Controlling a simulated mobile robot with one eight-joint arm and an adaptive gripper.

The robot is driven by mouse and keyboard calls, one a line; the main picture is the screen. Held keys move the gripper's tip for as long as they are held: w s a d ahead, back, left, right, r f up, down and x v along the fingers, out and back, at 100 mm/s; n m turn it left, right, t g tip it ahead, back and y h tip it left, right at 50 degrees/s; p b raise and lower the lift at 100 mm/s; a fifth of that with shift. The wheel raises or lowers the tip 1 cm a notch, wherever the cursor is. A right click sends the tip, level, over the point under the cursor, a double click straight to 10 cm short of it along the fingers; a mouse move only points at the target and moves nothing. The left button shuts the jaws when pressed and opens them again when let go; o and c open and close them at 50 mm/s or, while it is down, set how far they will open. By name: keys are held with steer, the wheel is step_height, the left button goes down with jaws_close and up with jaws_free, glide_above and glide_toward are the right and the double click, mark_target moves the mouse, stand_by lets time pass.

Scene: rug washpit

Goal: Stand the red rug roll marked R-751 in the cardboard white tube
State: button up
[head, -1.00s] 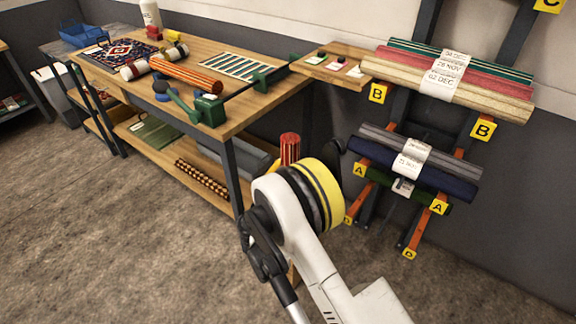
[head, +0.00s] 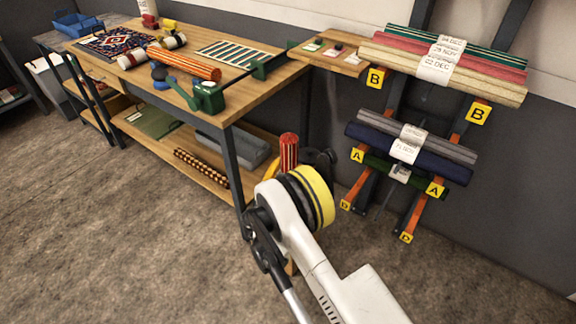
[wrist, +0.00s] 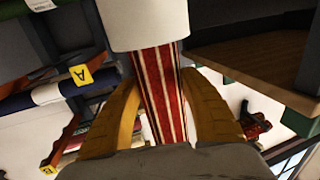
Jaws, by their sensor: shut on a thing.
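The red rug roll (head: 289,152) with pale stripes stands upright beyond my arm in the head view; only its upper end shows. In the wrist view the striped roll (wrist: 160,95) lies between the two yellow-brown fingers of my gripper (wrist: 166,88), which is shut on it. A plain white cylinder (wrist: 150,25) surrounds the roll at the top of the wrist view. It looks wider than the roll; I cannot tell whether it is the white tube or a paper band. No R-751 mark is readable. My arm hides the roll's lower part in the head view.
A wooden workbench (head: 130,88) with a lower shelf (head: 150,145) stands left of the roll. An orange striped roll (head: 184,64) lies on top. A wall rack at right holds several banded rolls, including a dark blue one (head: 440,160). Carpet is clear at front left.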

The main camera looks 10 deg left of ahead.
mark_target(286, 148)
steer(key=o, duration=1.4)
steer(key=shift+o, duration=0.2)
step_height(286, 148, up, 10)
steer(key=shift+r, duration=0.1)
